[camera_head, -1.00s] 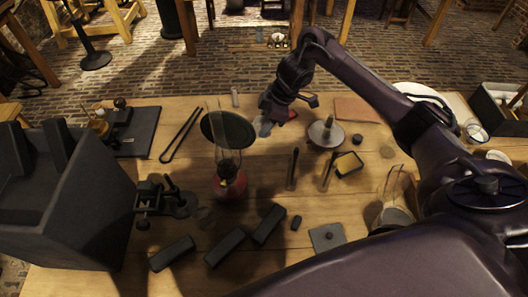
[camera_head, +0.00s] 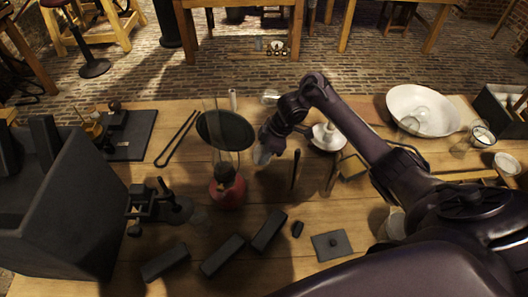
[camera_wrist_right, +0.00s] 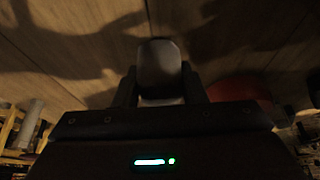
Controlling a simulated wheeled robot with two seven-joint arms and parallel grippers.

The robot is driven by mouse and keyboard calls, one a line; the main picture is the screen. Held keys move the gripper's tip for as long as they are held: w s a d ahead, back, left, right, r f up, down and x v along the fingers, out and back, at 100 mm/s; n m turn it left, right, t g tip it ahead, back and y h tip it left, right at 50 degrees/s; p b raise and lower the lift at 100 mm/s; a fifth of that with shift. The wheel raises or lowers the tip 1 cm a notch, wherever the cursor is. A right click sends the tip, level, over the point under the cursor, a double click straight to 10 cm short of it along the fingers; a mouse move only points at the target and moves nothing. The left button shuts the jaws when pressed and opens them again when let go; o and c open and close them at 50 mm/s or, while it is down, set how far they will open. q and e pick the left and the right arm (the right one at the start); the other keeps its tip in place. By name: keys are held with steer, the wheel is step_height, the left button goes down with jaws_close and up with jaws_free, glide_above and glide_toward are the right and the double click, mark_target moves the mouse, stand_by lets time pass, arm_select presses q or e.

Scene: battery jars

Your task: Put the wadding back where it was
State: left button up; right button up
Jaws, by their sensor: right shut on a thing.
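My right gripper (camera_head: 272,146) is low over the middle of the table. It is shut on a small pale grey piece, seemingly the wadding (camera_head: 262,156). In the right wrist view the piece (camera_wrist_right: 160,65) shows as a smooth rounded grey shape between the two fingers (camera_wrist_right: 160,92), above bare wood. Whether it touches the table I cannot tell.
A red-based piece with clear glass (camera_head: 228,190) stands close left of the right gripper. A thin dark upright rod (camera_head: 295,168) is close right.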

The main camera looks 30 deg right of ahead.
steer(key=shift+f, duration=0.2)
steer(key=o, duration=0.9)
steer(key=shift+p+v, duration=1.75)
steer(key=shift+v, duration=4.5)
steer(key=shift+a, duration=0.2)
